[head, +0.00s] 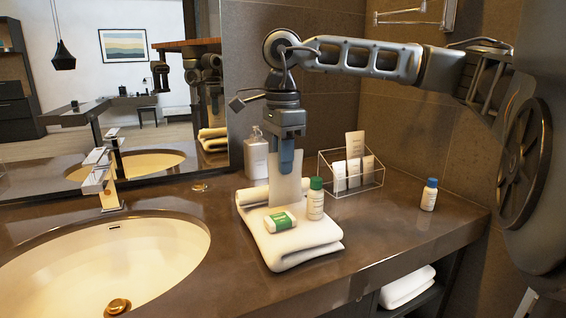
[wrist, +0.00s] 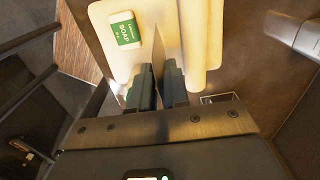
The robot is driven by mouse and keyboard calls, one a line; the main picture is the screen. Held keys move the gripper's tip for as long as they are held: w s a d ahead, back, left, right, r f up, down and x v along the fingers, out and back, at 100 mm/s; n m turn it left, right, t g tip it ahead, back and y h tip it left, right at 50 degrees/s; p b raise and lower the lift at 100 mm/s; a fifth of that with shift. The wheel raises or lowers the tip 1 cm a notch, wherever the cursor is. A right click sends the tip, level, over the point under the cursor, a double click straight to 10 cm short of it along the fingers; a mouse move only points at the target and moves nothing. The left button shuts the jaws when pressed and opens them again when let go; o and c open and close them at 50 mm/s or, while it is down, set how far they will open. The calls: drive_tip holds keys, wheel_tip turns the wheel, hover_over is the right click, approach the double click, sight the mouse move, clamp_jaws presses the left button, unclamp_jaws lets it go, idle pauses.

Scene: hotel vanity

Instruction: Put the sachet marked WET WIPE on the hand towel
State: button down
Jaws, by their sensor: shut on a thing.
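My gripper (head: 287,172) points down over the back of the folded cream hand towel (head: 305,248). It is shut on a pale, flat sachet (head: 286,191) that hangs upright below the fingers. No print on the sachet can be read. Its lower edge is at or just above the towel; I cannot tell if it touches. In the wrist view the sachet (wrist: 157,48) shows edge-on between the fingers (wrist: 158,88), with the towel (wrist: 200,40) beyond.
A clear rack (head: 366,183) with several pale sachets stands behind right of the towel. A blue-capped bottle (head: 430,195) stands farther right. A soap dispenser (head: 256,157) is behind the towel. The sink (head: 95,265) and tap (head: 103,183) are left. The right counter is mostly clear.

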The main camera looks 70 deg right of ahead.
drive_tip(key=shift+f, duration=0.5)
drive_tip(key=shift+f, duration=0.15)
drive_tip(key=c, duration=1.1)
unclamp_jaws()
wheel_tip(320, 180, up, 12)
drive_tip(key=shift+r, duration=0.2)
